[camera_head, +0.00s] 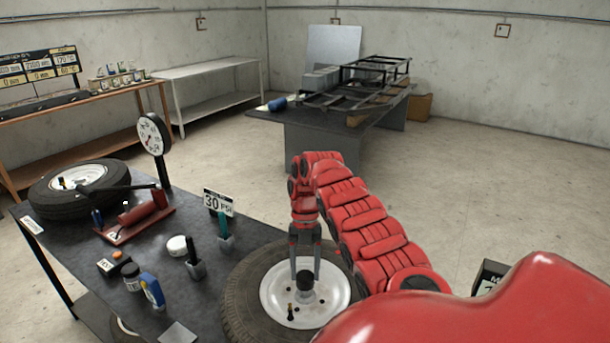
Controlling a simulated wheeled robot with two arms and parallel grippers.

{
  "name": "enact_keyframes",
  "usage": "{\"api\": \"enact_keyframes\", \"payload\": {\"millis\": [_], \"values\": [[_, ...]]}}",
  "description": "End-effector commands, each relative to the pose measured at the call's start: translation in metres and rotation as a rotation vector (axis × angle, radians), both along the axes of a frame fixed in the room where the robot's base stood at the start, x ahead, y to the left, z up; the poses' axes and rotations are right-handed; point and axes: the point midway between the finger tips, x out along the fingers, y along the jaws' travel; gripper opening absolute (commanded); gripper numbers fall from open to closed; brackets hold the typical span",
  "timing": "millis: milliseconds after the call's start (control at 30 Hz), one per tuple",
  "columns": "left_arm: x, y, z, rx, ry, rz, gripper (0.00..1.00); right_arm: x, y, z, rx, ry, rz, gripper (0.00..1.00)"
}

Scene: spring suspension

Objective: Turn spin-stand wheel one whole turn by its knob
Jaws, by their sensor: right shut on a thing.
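The spin-stand wheel, a dark tire (237,305) with a white rim (277,296), lies flat at the front edge of the dark bench. A black knob (304,283) stands up from the rim near its middle. My right gripper (305,275) points down, its two fingers shut on the knob, one on each side. A small dark valve stem (290,312) stands on the rim in front of the knob. My red right arm hides the wheel's right side. My left gripper is out of view.
The dark bench (150,260) holds a second wheel (50,205), a red pump (145,212) with a gauge (152,135), a "30 PSI" sign (218,203), a white cap (177,246) and small bottles (152,290) left of the wheel. Another table (300,135) stands behind.

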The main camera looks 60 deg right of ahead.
Motion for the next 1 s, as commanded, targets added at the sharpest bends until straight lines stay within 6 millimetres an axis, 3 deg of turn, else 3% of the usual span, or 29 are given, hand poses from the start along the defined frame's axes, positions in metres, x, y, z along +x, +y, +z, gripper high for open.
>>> {"api": "enact_keyframes", "payload": {"millis": [400, 933, 967, 1000], "values": [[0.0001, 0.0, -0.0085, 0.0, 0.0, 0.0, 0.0, -0.0004, 0.0032, -0.0035, 0.009, 0.007, 0.185, 0.0], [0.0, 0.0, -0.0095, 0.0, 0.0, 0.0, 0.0, -0.0021, 0.0053, -0.0052, 0.018, 0.012, 0.209, 0.0], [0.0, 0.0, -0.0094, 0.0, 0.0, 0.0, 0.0, -0.0021, 0.0054, -0.0053, 0.018, 0.013, 0.209, 0.6], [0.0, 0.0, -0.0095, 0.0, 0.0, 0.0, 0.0, -0.0023, 0.0055, -0.0054, 0.018, 0.014, 0.209, 0.67]]}}
